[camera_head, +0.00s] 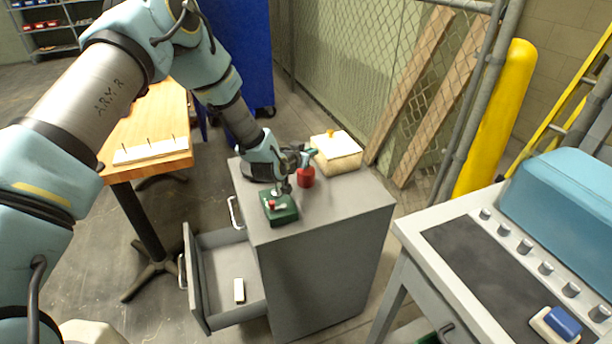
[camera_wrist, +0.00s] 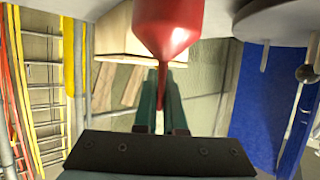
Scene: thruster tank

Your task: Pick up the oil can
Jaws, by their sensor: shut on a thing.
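The red oil can (camera_head: 306,179) is at the top of the grey cabinet, near its middle. I cannot tell whether its base touches the cabinet top. My gripper (camera_head: 308,156) comes in from the left and is shut on the can's narrow upper part. In the wrist view the red can (camera_wrist: 168,28) tapers to a thin spout between the two green fingers of my gripper (camera_wrist: 160,95). The fingers hide part of the spout.
The grey cabinet (camera_head: 325,250) has an open drawer (camera_head: 205,290) holding a small pale block (camera_head: 239,290). On top, a green-based device (camera_head: 279,208) stands in front of the can and a cream box (camera_head: 337,158) behind it. A wooden table (camera_head: 150,125) is left.

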